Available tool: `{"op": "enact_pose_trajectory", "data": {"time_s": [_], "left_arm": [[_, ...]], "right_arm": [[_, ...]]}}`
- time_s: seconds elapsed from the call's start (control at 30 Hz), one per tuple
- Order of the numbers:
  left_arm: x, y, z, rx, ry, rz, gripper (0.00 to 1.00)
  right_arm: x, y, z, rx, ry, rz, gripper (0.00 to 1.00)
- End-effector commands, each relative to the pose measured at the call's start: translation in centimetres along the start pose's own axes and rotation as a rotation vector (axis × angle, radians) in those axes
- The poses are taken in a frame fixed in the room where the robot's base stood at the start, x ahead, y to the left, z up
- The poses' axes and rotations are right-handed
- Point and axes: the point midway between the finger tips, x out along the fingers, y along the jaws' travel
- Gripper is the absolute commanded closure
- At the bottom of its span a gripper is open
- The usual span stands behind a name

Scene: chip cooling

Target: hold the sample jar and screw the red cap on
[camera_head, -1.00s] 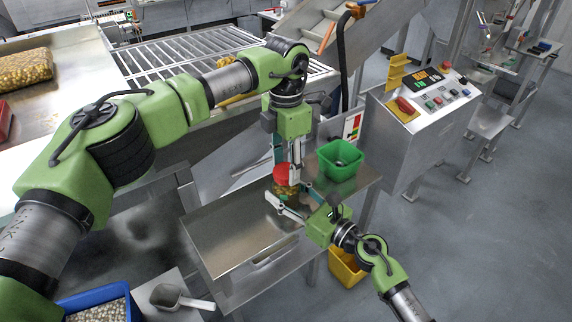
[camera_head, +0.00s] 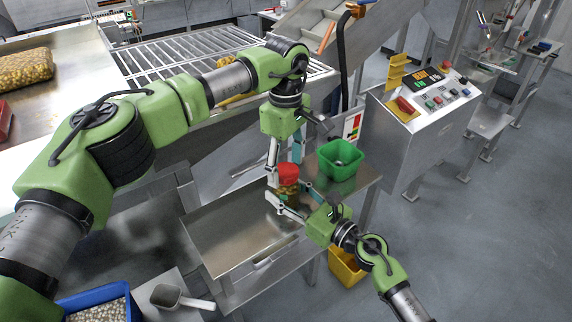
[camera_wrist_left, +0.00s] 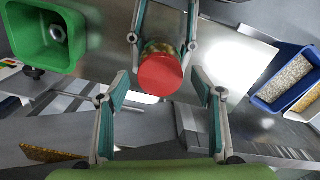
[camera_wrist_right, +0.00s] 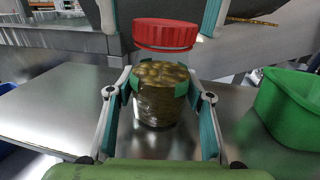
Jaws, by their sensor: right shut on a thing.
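The sample jar (camera_wrist_right: 158,105) is clear with greenish-brown contents and stands upright over the steel table. My right gripper (camera_wrist_right: 160,88) is shut on its sides. The red cap (camera_head: 288,173) is directly above the jar's mouth; it also shows in the right wrist view (camera_wrist_right: 165,34). A pale band lies between cap and contents, and I cannot tell whether it is clear glass or a gap. My left gripper (camera_wrist_left: 159,78) points down from above, open, with a finger on each side of the cap and clear of it. The cap's threads are hidden.
A green bin (camera_head: 340,160) with a metal part inside stands close to the right of the jar. The steel table (camera_head: 225,235) is bare at front left. A blue crate (camera_head: 75,303) and a scoop (camera_head: 180,299) are at bottom left. A control panel (camera_head: 425,90) stands right.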

Motion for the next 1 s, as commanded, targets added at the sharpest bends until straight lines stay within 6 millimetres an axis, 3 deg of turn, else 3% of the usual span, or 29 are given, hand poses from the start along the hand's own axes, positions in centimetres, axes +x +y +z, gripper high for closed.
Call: {"op": "enact_pose_trajectory", "data": {"time_s": [0.37,0.8,1.0], "left_arm": [[-1.0,0.1,0.1,0.000,0.000,0.001,0.40],[-9.6,0.1,0.1,-0.001,0.000,0.002,0.40],[-11.7,0.0,0.0,0.000,0.000,0.000,0.40]], "right_arm": [[0.0,0.0,-0.1,0.001,0.001,0.000,1.00],[0.0,0.0,-0.1,0.001,0.001,0.000,1.00],[0.0,0.0,-0.1,0.001,0.001,0.000,1.00]]}}
